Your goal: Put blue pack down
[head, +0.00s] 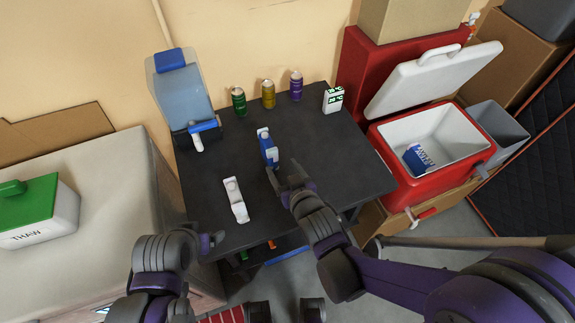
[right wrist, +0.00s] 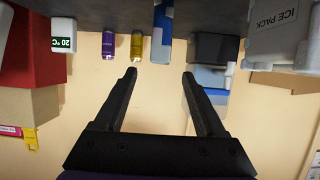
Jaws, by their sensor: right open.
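A blue pack with white parts (head: 268,148) stands on the dark table (head: 320,150). My right gripper (head: 284,170) is open and empty just in front of it. In the right wrist view, which is upside down, the blue pack (right wrist: 162,32) stands past the fingertips, apart from the open fingers (right wrist: 160,75). Another blue pack with white lettering (head: 418,158) lies inside the open red cooler (head: 372,140). My left gripper (head: 205,241) is low at the table's front left edge; its fingers are partly hidden and I cannot tell their opening.
A white pack (head: 235,199) is at the table's front left. Green (head: 239,101), yellow (head: 268,94) and purple (head: 296,86) cans and a white thermometer box (head: 333,99) line the back. A clear blue-lidded dispenser (head: 181,90) stands at back left. The table's right side is clear.

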